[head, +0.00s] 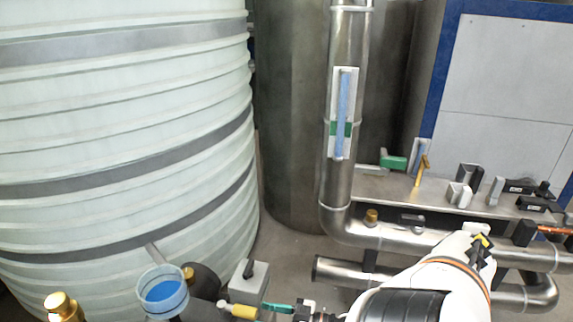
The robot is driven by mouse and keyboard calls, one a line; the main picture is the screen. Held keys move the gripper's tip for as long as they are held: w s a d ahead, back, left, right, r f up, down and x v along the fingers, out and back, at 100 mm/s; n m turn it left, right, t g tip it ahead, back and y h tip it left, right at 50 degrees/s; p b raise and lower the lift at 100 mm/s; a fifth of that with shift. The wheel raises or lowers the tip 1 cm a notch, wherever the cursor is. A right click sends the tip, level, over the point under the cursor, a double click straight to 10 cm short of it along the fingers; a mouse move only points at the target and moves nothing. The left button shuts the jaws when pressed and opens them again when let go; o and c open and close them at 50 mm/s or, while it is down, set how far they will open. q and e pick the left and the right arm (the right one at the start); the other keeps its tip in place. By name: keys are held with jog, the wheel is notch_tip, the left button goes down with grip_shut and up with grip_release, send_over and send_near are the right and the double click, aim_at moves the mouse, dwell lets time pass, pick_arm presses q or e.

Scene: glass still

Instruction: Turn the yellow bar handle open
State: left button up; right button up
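A yellow bar handle (421,170) stands upright, slightly tilted, on the steel shelf right of the vertical pipe, just right of a green handle. My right arm comes in from the bottom. Its gripper (482,246) is below and right of this handle, apart from it in the picture. A small yellow patch shows among the dark parts at its end; I cannot tell whether that belongs to the gripper. The finger opening is too small and hidden to read. A second yellow piece (243,311), short and round, is at the bottom edge. My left gripper is not in view.
A large ribbed tank (120,160) fills the left. A vertical steel pipe (347,40) bends into horizontal piping. The green handle (393,162) and several grey and black fittings crowd the shelf (405,186). A blue-filled glass cup (162,292) stands at the lower left.

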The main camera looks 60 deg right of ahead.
jog(key=v, duration=0.5)
dwell(1.0)
jog(key=s+a+f+g+h, duration=0.1)
jog(key=s+f+g+h, duration=0.25)
jog(key=f, duration=0.95)
jog(key=s+a+f+g+h, duration=0.15)
jog(key=f+g, duration=0.25)
jog(key=f, duration=1)
jog(key=s+a+f+g+h, duration=0.1)
jog(key=s+a+f+g, duration=0.7)
jog(key=s+a+f, duration=0.5)
jog(key=s+a, duration=0.1)
jog(key=s, duration=0.1)
jog(key=shift+s+n, duration=0.3)
jog(key=shift+d+g, duration=0.1)
jog(key=shift+g, duration=0.15)
